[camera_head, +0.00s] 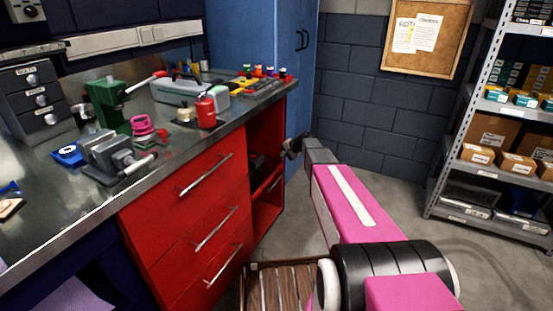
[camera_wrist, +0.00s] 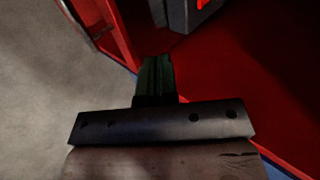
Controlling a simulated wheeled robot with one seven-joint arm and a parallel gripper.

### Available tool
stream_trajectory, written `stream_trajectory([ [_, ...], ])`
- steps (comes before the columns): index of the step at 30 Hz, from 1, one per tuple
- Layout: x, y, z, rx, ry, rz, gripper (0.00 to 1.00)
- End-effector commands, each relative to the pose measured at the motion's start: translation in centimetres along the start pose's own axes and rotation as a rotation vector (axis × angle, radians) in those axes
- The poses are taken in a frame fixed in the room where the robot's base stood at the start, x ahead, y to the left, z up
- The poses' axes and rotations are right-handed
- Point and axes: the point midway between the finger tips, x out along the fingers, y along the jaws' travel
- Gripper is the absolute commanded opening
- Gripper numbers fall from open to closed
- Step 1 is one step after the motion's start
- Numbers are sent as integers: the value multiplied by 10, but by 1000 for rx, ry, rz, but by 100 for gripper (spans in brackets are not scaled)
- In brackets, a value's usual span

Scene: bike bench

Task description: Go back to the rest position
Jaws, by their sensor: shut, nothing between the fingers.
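My arm reaches forward from the lower right of the head view. My gripper (camera_head: 291,147) is at its far end, beside the open side of the red cabinet (camera_head: 210,195) and below the level of the bench top. In the wrist view my gripper (camera_wrist: 155,72) points up the picture with its dark fingers together and nothing between them. Red cabinet panels (camera_wrist: 245,70) lie beyond it and to the right. I cannot tell the exact gap between the fingers and the cabinet.
The bench top (camera_head: 45,220) holds a vise (camera_head: 112,158), a green press (camera_head: 108,105) and a red can (camera_head: 206,112). A wooden crate (camera_head: 285,285) is low in front of the cabinet. A metal shelf rack (camera_head: 440,180) stands right. Grey floor (camera_head: 385,200) is clear between.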

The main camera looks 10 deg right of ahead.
Motion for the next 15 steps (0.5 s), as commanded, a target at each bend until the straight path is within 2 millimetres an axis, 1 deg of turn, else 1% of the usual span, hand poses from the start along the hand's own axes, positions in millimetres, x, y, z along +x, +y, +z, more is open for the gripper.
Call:
stream_trajectory([
  [2,-5,1,3,-3,-1,4,0],
  [5,-12,9,22,-30,-12,39,0],
  [8,-25,29,64,-94,-36,123,0],
  [9,-33,40,85,-129,-50,170,0],
  [11,-47,58,119,-189,-72,249,0],
  [12,-57,70,141,-229,-90,304,0],
  [14,-74,88,173,-290,-115,387,0],
  [15,-85,99,192,-328,-131,442,0],
])
